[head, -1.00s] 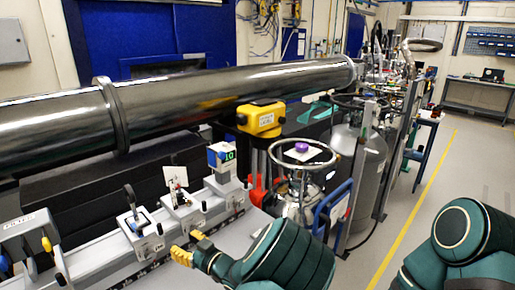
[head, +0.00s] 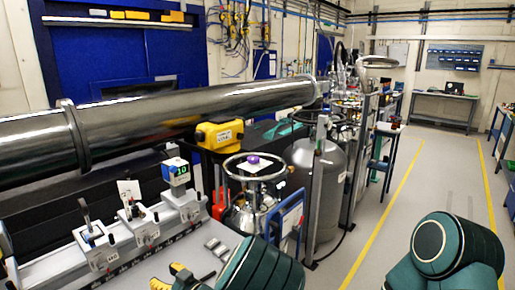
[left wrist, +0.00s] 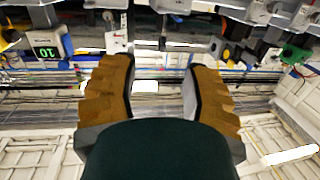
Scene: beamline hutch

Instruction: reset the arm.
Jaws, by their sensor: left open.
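My left gripper (head: 172,279) shows at the bottom edge of the head view, its yellow fingers partly cut off, over the grey bench beside the optical rail. In the left wrist view my left gripper (left wrist: 158,68) has its two brown-yellow fingers spread apart, with nothing held between them. A dark green arm link of mine leads to it. Another dark green arm part of mine stands at the lower right of the head view; the right gripper is out of the picture.
Small grey blocks (head: 215,246) lie on the bench. A long steel tube (head: 190,112) runs behind. A grey tank (head: 312,190) stands right of centre; the floor at right is clear.

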